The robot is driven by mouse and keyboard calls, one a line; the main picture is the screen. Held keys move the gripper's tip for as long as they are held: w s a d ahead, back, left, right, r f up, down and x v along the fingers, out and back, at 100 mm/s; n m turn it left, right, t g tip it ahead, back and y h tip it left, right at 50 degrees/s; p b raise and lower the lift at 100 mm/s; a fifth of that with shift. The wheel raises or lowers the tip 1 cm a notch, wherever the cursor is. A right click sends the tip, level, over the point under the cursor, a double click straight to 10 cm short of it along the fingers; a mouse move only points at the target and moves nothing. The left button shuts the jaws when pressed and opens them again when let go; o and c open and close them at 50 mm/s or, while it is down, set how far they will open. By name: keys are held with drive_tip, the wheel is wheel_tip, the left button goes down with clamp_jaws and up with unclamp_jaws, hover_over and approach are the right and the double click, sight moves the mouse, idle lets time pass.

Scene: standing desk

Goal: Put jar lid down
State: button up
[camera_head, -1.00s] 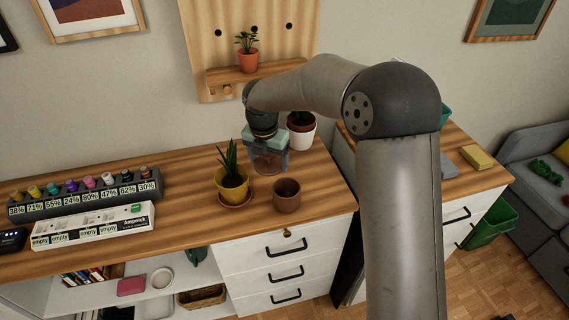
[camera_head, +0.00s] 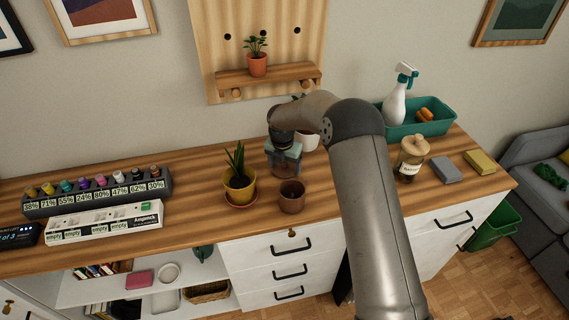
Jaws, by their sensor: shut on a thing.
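My gripper (camera_head: 285,172) points down over the back middle of the desk, right of the yellow pot. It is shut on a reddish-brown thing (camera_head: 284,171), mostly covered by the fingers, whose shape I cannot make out. I cannot tell whether it touches the desk. A labelled glass jar (camera_head: 407,169) stands at the right, apart from my gripper. A tan round top with a knob (camera_head: 413,145), which looks like a lid, shows on the jar.
A yellow potted plant (camera_head: 239,183) and an empty brown pot (camera_head: 292,196) stand close by my gripper. A white pot (camera_head: 310,142) is behind it. A teal tray (camera_head: 392,127), grey block (camera_head: 446,171) and yellow block (camera_head: 480,161) are at the right.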

sight(283, 171)
drive_tip(key=shift+f, duration=0.1)
drive_tip(key=o, duration=1)
drive_tip(key=r, duration=0.4)
drive_tip(key=s+r+b, duration=0.1)
drive_tip(key=r, duration=0.7)
drive_tip(key=shift+s+a+r, duration=0.2)
drive_tip(key=s+d+r+m, duration=0.4)
drive_tip(key=s+d+m, duration=0.2)
drive_tip(key=s+m, duration=0.25)
drive_tip(key=s+d+r+m, duration=0.4)
drive_tip(key=s+d+m, duration=0.25)
drive_tip(key=s, duration=0.25)
drive_tip(key=s+d+f+m, duration=0.1)
drive_tip(key=s+d+m, duration=0.1)
drive_tip(key=s+m, duration=0.3)
drive_tip(key=s+d+f+m, duration=0.1)
drive_tip(key=s+d+m, duration=0.1)
drive_tip(key=s+m, duration=0.4)
drive_tip(key=s+d+f+m, duration=0.1)
drive_tip(key=s+m, duration=0.4)
drive_tip(key=s, duration=0.6)
drive_tip(key=shift+d+f+m+g+y, duration=0.1)
drive_tip(key=shift+d+m+g+y, duration=0.25)
drive_tip(key=shift+d, duration=0.45)
